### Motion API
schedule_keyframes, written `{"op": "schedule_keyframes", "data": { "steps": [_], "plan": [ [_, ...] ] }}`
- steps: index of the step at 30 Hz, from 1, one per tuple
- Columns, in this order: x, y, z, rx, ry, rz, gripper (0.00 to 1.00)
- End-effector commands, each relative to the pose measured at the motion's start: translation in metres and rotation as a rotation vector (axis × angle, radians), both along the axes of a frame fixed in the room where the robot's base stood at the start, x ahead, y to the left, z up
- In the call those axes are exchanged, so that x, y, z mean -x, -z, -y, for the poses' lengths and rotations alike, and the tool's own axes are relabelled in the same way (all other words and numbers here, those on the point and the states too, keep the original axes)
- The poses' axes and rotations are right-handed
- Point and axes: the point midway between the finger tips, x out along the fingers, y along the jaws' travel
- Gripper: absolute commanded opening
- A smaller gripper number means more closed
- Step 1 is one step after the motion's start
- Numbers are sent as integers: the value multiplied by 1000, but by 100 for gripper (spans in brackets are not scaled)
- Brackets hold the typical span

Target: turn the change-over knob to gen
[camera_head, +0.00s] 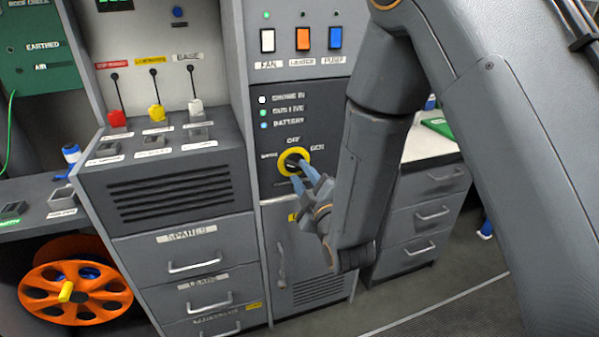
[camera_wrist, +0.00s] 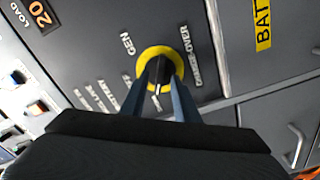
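The change-over knob is a black grip (camera_wrist: 161,68) inside a yellow ring, on the dark panel; it also shows in the head view (camera_head: 292,161). In the wrist view a white mark shows at the grip's lower end, pointing away from the GEN label (camera_wrist: 127,44). In the head view, OFF (camera_head: 293,140) is above the knob and GEN (camera_head: 317,148) at its upper right. My gripper (camera_head: 299,174) is at the front of the knob, its two blue fingers apart. In the wrist view the fingers (camera_wrist: 162,85) lie on either side of the grip; contact is unclear.
Three indicator lights (camera_head: 263,113) sit above the knob, with fan, orange and blue switches (camera_head: 303,39) higher up. A bench with red, yellow and white levers (camera_head: 156,112) stands left. A cabinet door with a handle (camera_head: 281,265) is below.

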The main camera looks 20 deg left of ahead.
Motion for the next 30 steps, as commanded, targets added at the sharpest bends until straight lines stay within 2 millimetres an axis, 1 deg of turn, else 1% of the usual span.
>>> {"op": "schedule_keyframes", "data": {
  "steps": [3,6,14,17,19,20,30],
  "plan": [
    [-9,0,-7,0,0,0,28],
    [-13,0,-9,-1,1,-1,28],
    [-14,0,-10,0,0,-2,28],
    [-14,0,-10,0,0,-2,13],
    [-14,0,-10,0,0,-2,1],
    [-14,0,-10,0,0,-2,0],
    [-14,1,-10,-23,0,-19,0]
  ]
}}
